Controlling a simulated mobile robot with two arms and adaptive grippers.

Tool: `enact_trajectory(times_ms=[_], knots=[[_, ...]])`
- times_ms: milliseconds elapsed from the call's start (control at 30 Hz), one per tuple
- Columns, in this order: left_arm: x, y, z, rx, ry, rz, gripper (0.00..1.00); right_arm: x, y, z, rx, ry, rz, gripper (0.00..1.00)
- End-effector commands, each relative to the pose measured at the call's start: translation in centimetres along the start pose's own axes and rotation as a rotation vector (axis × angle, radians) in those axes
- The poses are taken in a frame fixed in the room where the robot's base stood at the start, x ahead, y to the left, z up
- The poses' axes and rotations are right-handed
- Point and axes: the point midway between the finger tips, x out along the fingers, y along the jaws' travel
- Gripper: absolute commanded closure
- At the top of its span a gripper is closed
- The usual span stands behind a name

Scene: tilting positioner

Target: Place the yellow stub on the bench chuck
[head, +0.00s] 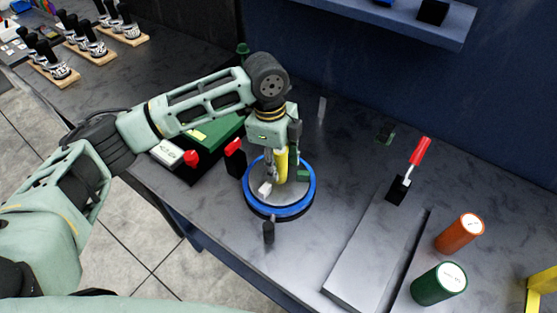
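The yellow stub (281,166) is upright between the fingers of my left gripper (280,170), which looks shut on it. The fingers partly hide the stub. Its lower end is over the middle of a round grey plate with a blue rim (281,213), which appears to be the bench chuck. I cannot tell whether the stub touches the plate. Small jaw-like blocks, one pale (265,189) and one green (303,176), are on the plate around the stub. My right gripper is not in view.
Red-tipped levers (235,146) and a green box (213,135) are close left of the chuck. A grey slab (365,250) with a red-handled lever (419,152), an orange cylinder (459,233) and a green cylinder (438,284) are at right. A shelf (455,25) overhangs behind.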

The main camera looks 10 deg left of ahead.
Motion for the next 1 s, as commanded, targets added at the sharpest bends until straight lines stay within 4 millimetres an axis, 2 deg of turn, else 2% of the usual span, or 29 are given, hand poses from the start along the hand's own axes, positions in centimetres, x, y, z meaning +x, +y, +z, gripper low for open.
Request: enact_trajectory(times_ms=[300, 433, 567, 800, 1000], knots=[[-0.1, 0.0, 0.0, 0.000, 0.000, -0.001, 0.56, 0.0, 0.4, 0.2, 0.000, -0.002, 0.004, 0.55], [-1.1, -0.1, 0.0, 0.001, 0.001, -0.004, 0.56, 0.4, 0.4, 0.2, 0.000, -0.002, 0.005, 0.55], [-3.4, -0.2, 0.0, 0.001, 0.000, -0.007, 0.56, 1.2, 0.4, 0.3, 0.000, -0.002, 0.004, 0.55], [-8.6, -0.1, -0.1, 0.001, 0.001, -0.004, 0.56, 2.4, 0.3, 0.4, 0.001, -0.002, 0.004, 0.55], [-11.4, -0.1, -0.1, -0.001, 0.000, -0.002, 0.56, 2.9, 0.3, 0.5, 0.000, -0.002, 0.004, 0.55]])
